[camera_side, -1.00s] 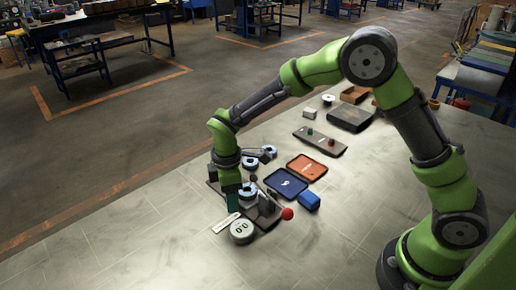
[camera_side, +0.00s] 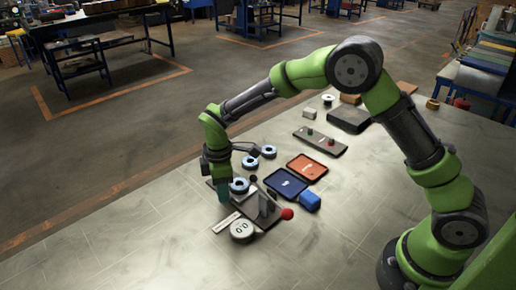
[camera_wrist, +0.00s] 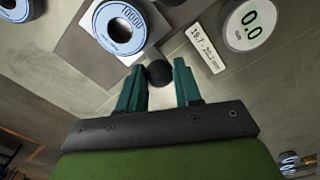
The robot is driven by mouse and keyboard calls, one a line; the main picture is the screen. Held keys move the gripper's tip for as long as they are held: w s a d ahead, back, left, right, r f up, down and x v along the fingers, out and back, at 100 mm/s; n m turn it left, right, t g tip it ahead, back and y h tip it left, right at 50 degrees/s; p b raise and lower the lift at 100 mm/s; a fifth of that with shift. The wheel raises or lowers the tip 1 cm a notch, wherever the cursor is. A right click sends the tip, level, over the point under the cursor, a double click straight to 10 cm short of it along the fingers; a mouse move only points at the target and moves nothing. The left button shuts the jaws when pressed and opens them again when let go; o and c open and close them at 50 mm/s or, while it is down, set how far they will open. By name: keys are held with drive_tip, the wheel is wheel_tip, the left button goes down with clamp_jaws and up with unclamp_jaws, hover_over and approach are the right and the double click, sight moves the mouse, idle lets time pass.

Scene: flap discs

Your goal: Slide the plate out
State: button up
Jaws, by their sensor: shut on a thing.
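The grey plate (camera_wrist: 82,42) lies flat, with a blue-ringed flap disc (camera_wrist: 119,27) on it. The disc also shows in the side view (camera_side: 238,186). A black ball knob (camera_wrist: 159,73) stands by the plate's edge. My gripper (camera_wrist: 159,76) has its two teal fingers on either side of this knob and is shut on it. In the side view my gripper (camera_side: 223,192) is low at the left of a dark fixture (camera_side: 268,218) with grey upright blocks. The fingers and wrist hide part of the plate there.
A round gauge (camera_side: 242,231) reading 0.0 and a paper label (camera_side: 226,223) lie close in front. A red ball (camera_side: 288,214) sticks out at the fixture's right. Blue (camera_side: 286,184) and orange (camera_side: 307,167) trays are behind it. The table at the left is clear.

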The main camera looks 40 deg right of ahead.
drive_tip(key=shift+w, duration=2.65)
drive_tip(key=o, duration=0.8)
wheel_tip(320, 180, up, 8)
